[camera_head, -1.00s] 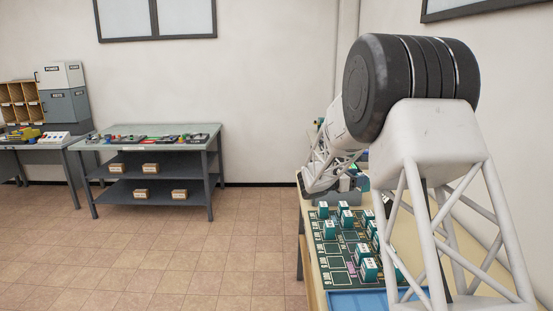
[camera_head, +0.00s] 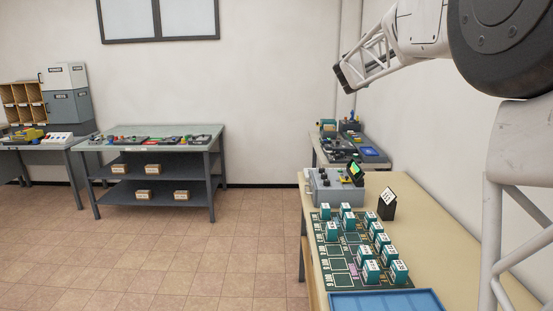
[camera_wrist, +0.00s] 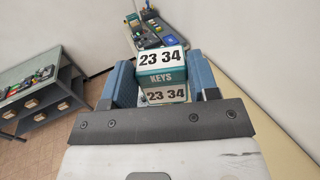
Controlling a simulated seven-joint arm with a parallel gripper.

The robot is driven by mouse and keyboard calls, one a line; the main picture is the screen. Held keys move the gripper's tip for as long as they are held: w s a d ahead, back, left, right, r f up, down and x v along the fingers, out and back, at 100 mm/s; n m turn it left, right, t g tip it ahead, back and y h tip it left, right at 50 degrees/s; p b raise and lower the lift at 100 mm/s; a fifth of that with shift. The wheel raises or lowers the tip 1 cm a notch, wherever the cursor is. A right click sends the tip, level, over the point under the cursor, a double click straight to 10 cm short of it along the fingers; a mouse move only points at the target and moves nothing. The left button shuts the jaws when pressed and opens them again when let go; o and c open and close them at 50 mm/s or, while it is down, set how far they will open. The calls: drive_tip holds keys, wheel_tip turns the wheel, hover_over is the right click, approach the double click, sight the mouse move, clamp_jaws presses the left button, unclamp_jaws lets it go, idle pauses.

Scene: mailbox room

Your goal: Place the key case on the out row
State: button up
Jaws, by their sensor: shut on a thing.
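My gripper (camera_wrist: 162,78) is shut on a teal and white key case (camera_wrist: 163,66) in the wrist view. In the head view my arm is raised at the upper right, and the held case is not visible there. Some left cells look empty.
A blue tray (camera_head: 388,302) lies at the board's near end. A grey device with a green screen (camera_head: 330,188) and a black sign holder (camera_head: 387,205) stand beyond the board. Bare tabletop (camera_head: 450,245) lies to its right, near the wall.

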drive_tip(key=s+a+r+n+y, duration=0.1)
drive_tip(key=s+r+y, duration=0.1)
drive_tip(key=r, duration=0.5)
drive_tip(key=s+a+r+n+t+y, duration=0.1)
drive_tip(key=s+r+n+y, duration=0.1)
drive_tip(key=r, duration=0.6)
drive_tip(key=shift+s+a+t+y, duration=0.2)
drive_tip(key=shift+s+t+y, duration=0.1)
drive_tip(key=shift+s+y, duration=0.65)
drive_tip(key=shift+s+r+n, duration=0.3)
drive_tip(key=shift+s+a+r, duration=0.1)
drive_tip(key=shift+s+r, duration=0.15)
drive_tip(key=shift+r, duration=0.2)
drive_tip(key=shift+s+r, duration=0.15)
drive_tip(key=shift+r, duration=0.15)
drive_tip(key=shift+n+y, duration=0.5)
drive_tip(key=shift+y, duration=0.25)
drive_tip(key=shift+s+a+r, duration=0.2)
drive_tip(key=shift+s+r, duration=0.45)
drive_tip(key=shift+r, duration=0.25)
drive_tip(key=shift+s+a+r, duration=0.2)
drive_tip(key=shift+s+r, duration=0.45)
drive_tip(key=shift+r, duration=0.2)
drive_tip(key=shift+f, duration=0.15)
